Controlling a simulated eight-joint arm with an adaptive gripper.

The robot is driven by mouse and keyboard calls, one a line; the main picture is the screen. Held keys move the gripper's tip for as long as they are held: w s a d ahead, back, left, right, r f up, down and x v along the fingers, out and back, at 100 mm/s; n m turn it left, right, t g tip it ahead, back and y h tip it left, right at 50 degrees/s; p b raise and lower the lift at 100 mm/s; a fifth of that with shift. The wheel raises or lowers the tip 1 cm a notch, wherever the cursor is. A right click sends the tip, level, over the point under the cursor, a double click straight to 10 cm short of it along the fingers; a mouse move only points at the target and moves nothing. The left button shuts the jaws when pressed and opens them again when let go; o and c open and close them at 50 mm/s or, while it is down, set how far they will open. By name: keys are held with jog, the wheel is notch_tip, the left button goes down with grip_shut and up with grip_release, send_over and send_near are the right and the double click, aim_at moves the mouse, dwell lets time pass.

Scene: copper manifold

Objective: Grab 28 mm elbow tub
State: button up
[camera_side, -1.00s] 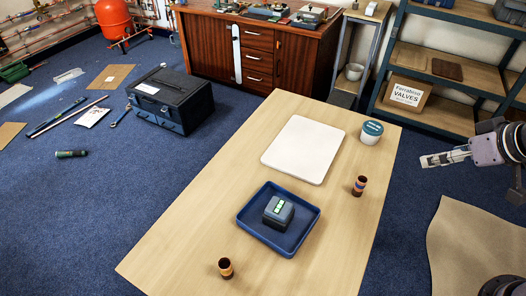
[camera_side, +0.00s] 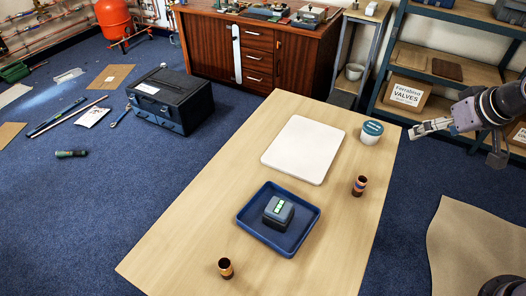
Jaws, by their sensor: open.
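A small white tub with a teal lid (camera_side: 371,132) stands upright near the far right corner of the wooden table. Lettering shows on its lid but is too small to read, so I cannot confirm it as the 28 mm elbow tub. My gripper (camera_side: 412,132) is open and empty, just beyond the table's right edge. It points left towards the tub, with a clear gap between them.
A white board (camera_side: 303,149) lies left of the tub. A blue tray (camera_side: 248,232) holds a dark box with green marks (camera_side: 279,211). Two copper-coloured fittings stand on the table, one at the right edge (camera_side: 359,186) and one at the front (camera_side: 226,268). Shelving (camera_side: 440,68) stands behind.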

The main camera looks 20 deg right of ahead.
jog(key=w+d+f+m+g+h, duration=0.1)
jog(key=w+d+f+m, duration=0.15)
jog(key=w, duration=0.95)
jog(key=m+g+h, duration=0.1)
jog(key=m+g, duration=0.1)
jog(key=m, duration=0.1)
send_near(374, 127)
jog(key=shift+x, duration=5.45)
jog(key=c, duration=1.7)
